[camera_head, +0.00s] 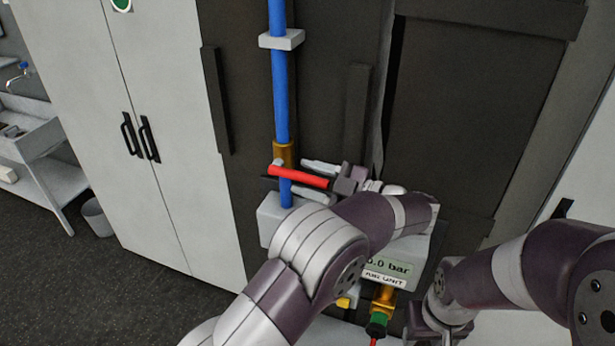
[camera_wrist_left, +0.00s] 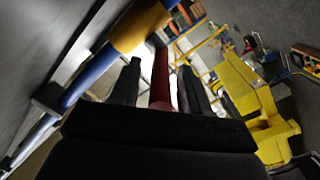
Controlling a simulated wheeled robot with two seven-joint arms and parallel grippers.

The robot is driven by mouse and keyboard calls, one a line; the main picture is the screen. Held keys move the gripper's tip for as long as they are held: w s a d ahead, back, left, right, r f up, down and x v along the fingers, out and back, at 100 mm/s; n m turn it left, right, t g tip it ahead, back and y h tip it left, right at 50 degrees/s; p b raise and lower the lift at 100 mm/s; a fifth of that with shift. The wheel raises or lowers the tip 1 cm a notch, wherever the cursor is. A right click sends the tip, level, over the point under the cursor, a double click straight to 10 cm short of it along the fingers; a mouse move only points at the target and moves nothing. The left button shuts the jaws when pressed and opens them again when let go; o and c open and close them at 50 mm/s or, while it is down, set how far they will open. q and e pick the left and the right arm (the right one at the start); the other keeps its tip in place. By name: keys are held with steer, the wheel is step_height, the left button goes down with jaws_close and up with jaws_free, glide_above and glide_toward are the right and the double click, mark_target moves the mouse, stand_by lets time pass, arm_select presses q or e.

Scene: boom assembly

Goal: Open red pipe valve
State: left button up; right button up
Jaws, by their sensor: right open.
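The red valve handle (camera_head: 300,177) lies roughly crosswise to the vertical blue pipe (camera_head: 279,90), just below a brass fitting (camera_head: 284,153). My left gripper (camera_head: 308,180) reaches in from the right, one finger above and one below the handle. In the left wrist view the red handle (camera_wrist_left: 160,75) stands between the two dark fingers of my left gripper (camera_wrist_left: 158,85), with visible gaps, so it looks open around the handle. My right gripper (camera_head: 440,318) is at the lower right, away from the valve; its fingertips are hard to make out.
A unit with a pressure display (camera_head: 388,267) stands below and right of the valve, partly behind my left arm. A white box (camera_head: 268,220) sits at the pipe's foot. A dark wall panel is close behind the pipe. A white cabinet (camera_head: 170,110) stands left.

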arm_select(q)
steer(key=shift+s+d, duration=0.1)
steer(key=shift+d, duration=0.05)
steer(key=c, duration=0.5)
jaws_close()
step_height(320, 180, down, 2)
steer(key=t+y+b, duration=0.1)
steer(key=y+b, duration=0.1)
steer(key=b, duration=0.3)
steer(key=shift+y+b, duration=0.3)
steer(key=shift+b, duration=0.1)
steer(key=shift+r, duration=0.2)
